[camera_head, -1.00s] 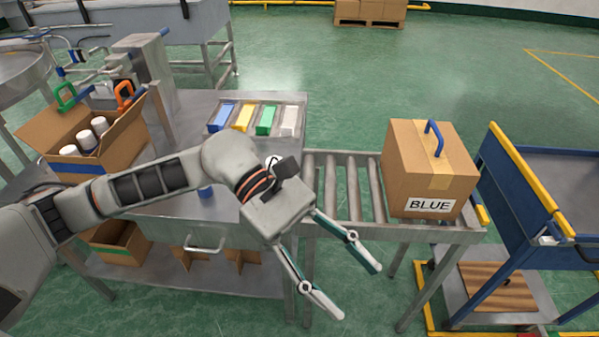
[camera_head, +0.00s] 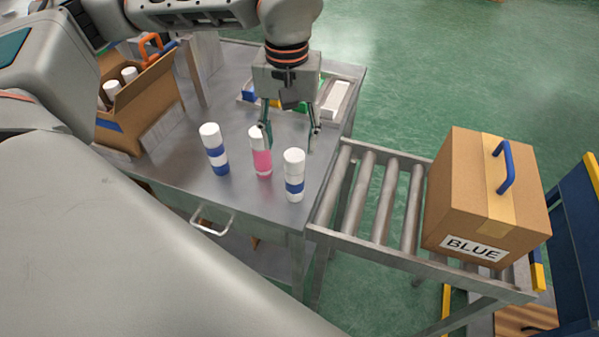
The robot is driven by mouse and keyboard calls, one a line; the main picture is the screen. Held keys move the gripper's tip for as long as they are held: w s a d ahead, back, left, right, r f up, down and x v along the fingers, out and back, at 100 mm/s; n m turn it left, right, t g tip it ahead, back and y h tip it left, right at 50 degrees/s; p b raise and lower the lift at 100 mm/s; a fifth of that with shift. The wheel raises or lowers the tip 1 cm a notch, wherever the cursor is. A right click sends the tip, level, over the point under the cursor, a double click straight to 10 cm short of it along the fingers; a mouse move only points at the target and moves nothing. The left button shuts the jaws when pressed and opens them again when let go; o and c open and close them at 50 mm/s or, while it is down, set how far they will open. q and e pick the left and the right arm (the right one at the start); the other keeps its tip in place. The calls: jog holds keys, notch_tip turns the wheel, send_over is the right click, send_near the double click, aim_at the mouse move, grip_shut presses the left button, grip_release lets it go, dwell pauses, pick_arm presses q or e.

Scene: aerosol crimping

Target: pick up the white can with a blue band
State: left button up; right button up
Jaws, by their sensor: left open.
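Two white cans with a blue band stand upright on the metal table in the head view. One is at the left (camera_head: 214,149) and one at the right (camera_head: 294,175), nearer the table's front right corner. A white can with a pink band (camera_head: 261,152) stands between them. My left gripper (camera_head: 289,140) points down over the table, open, with nothing seen between its fingers. Its fingers are behind the right blue-banded can, and the left finger is close to the top of the pink-banded can; I cannot tell whether they touch. My right gripper is not in view.
A roller conveyor (camera_head: 375,190) carries a closed box labelled BLUE (camera_head: 485,200) at the right. An open carton (camera_head: 140,105) with several white-topped cans is at the left. A tray of coloured blocks (camera_head: 335,98) lies behind my gripper. The table front (camera_head: 235,195) is clear.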

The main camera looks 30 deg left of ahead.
aim_at(294, 155)
pick_arm(q)
jog(key=f, duration=0.6)
jog(key=shift+w+d, duration=0.25)
jog(key=shift+c, duration=0.3)
grip_shut()
jog(key=shift+r, duration=0.1)
